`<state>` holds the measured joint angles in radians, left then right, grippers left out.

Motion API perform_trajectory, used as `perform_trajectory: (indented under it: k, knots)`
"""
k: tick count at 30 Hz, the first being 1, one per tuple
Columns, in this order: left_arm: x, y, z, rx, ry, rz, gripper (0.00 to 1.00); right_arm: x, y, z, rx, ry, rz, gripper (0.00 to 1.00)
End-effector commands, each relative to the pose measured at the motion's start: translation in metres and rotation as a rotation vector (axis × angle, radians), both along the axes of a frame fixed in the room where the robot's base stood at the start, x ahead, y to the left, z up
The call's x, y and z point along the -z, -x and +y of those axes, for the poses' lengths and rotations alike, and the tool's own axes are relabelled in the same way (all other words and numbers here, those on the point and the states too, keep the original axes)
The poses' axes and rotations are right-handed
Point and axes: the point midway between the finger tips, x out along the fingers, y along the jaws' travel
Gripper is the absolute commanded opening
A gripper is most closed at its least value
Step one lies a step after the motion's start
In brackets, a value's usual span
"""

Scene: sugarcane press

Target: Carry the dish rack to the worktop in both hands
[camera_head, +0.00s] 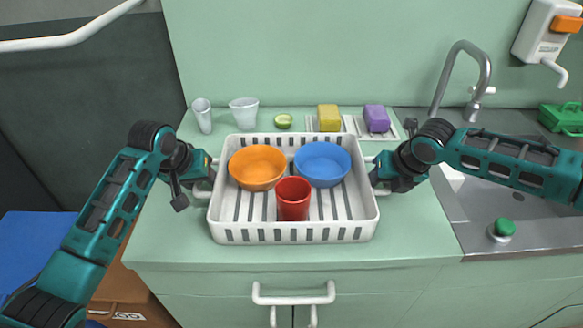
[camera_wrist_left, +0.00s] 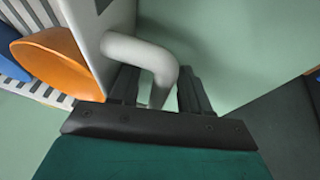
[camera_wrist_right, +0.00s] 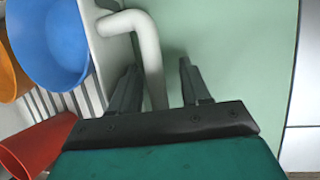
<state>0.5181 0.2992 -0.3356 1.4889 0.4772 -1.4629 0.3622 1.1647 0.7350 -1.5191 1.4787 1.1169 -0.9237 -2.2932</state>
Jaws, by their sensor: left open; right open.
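The white dish rack (camera_head: 292,235) rests on the green worktop (camera_head: 420,235) in the head view. It holds an orange bowl (camera_head: 257,166), a blue bowl (camera_head: 322,162) and a red cup (camera_head: 293,199). My left gripper (camera_head: 208,177) is at the rack's left handle. In the left wrist view that white handle (camera_wrist_left: 150,50) runs between the open fingers (camera_wrist_left: 158,92). My right gripper (camera_head: 380,172) is at the right handle. In the right wrist view that handle (camera_wrist_right: 148,50) runs between the open fingers (camera_wrist_right: 160,88), nearer the left finger.
Behind the rack stand two pale cups (camera_head: 203,115) (camera_head: 244,112), a green lime half (camera_head: 283,121), a yellow sponge (camera_head: 328,117) and a purple sponge (camera_head: 376,118). A metal sink (camera_head: 520,215) with a tap (camera_head: 470,70) is at right. A blue surface (camera_head: 35,245) is at left.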

Motion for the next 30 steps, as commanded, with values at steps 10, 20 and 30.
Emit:
perform_trajectory:
  k: [10, 20, 30]
  knots:
    - [-0.022, 0.008, 0.003, 0.001, 0.001, -0.004, 0.47, 0.0, 0.0, 0.002, -0.002, -0.003, 0.0, 0.47]
    - [-0.064, 0.026, 0.012, -0.001, 0.0, -0.001, 0.47, 0.0, 0.0, 0.002, -0.004, -0.004, -0.001, 0.47]
    - [-0.073, 0.031, 0.013, 0.0, 0.0, 0.001, 0.47, -0.021, 0.008, -0.002, -0.004, -0.005, -0.003, 0.47]
